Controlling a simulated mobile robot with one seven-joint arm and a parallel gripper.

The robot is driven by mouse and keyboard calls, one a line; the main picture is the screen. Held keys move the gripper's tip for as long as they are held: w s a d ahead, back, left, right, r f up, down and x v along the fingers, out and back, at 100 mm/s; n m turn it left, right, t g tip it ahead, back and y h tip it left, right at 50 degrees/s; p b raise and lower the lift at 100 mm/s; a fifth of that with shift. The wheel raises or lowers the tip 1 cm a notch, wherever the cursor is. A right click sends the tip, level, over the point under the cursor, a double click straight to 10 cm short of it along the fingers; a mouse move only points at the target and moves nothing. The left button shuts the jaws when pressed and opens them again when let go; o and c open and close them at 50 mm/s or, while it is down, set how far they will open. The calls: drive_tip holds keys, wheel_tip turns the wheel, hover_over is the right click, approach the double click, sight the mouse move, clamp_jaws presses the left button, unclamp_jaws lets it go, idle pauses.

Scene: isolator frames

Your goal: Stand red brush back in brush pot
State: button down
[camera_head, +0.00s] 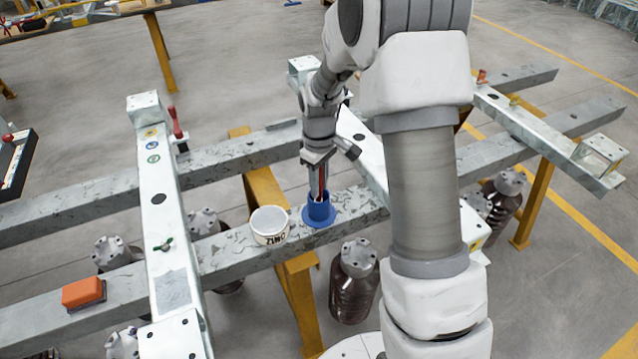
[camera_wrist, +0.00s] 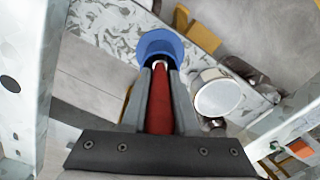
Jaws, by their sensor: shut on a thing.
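The red brush (camera_wrist: 160,105) is between the two fingers of my gripper (camera_wrist: 160,76), which is shut on its handle. In the head view the brush (camera_head: 322,178) hangs roughly upright below my gripper (camera_head: 319,170). The blue brush pot (camera_head: 318,212) with a wide base stands on the grey beam directly beneath. In the wrist view the pot (camera_wrist: 158,42) lies just beyond the fingertips, and the brush's pale ferrule is at its dark opening. The brush's lower end is hidden, so I cannot tell how deep it sits.
A white tin (camera_head: 270,226) marked ZINC stands on the beam just left of the pot; it also shows in the wrist view (camera_wrist: 217,95). An orange block (camera_head: 84,292) lies further left. A raised cross beam (camera_head: 160,200) and a red-handled tool (camera_head: 176,124) stand left.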

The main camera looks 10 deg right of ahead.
drive_tip(key=c, duration=0.7)
unclamp_jaws()
drive_tip(key=shift+f, duration=0.1)
wheel_tip(320, 180, up, 12)
drive_tip(key=shift+r+p, duration=0.2)
drive_tip(key=shift+p, duration=1.05)
drive_tip(key=s+r+m+t, duration=0.3)
drive_tip(key=s+r+m, duration=0.1)
drive_tip(key=s+r, duration=0.75)
drive_tip(key=s+m+t, duration=0.1)
drive_tip(key=s, duration=0.3)
drive_tip(key=s+r+m, duration=0.1)
drive_tip(key=s, duration=0.3)
drive_tip(key=s+m+t, duration=0.1)
drive_tip(key=s, duration=0.4)
drive_tip(key=shift+r+m+t, duration=0.3)
drive_tip(key=shift+r, duration=0.1)
